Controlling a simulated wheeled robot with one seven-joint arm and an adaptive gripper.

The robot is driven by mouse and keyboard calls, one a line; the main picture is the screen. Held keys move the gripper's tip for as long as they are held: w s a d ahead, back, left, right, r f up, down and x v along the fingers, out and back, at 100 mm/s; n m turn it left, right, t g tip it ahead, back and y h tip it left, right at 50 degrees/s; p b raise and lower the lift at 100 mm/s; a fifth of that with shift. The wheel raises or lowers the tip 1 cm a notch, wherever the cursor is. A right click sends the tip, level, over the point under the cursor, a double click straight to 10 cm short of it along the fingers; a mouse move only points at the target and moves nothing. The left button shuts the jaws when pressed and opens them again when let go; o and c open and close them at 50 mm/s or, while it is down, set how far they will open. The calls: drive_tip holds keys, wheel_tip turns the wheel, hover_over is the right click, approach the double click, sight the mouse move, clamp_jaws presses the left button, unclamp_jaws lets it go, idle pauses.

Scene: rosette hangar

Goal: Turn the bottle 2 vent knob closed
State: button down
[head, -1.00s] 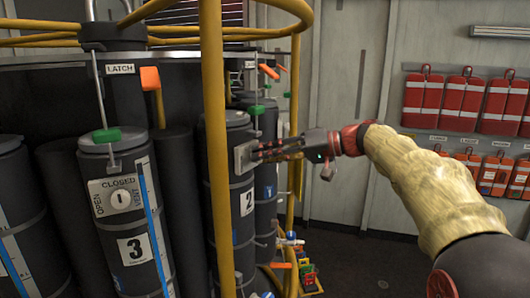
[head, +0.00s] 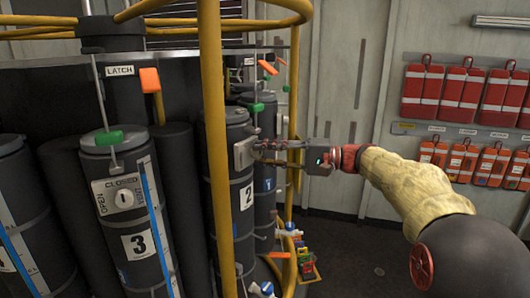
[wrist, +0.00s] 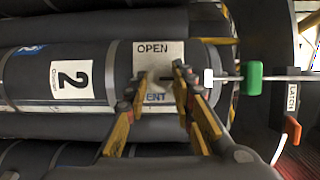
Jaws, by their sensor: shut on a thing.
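Bottle 2 (head: 244,226) is a dark cylinder standing behind a yellow post, with a white number 2 label (wrist: 72,81). Its light vent plate (wrist: 155,55) reads OPEN at one edge in the wrist view, with part of VENT below the fingers. My gripper (head: 258,147) reaches the plate from the right in the head view. In the wrist view my gripper (wrist: 158,86) has its fingertips on either side of the small pale vent knob (wrist: 158,80), shut on it. The fingers cover much of the knob and plate, so its exact setting is unclear.
The yellow post (head: 217,150) and rail stand close in front of bottle 2. Bottle 3 (head: 165,265), left of it, has a knob plate marked OPEN, CLOSED and VENT. Green (wrist: 253,78) and orange latch handles sit near the bottle tops. Red packs (head: 425,92) hang on the right wall.

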drive_tip(key=shift+m, duration=0.3)
drive_tip(key=c, duration=1.6)
unclamp_jaws()
drive_tip(key=shift+o, duration=0.5)
drive_tip(key=shift+d, duration=0.1)
drive_tip(key=v, duration=1.2)
drive_tip(key=shift+f, duration=0.2)
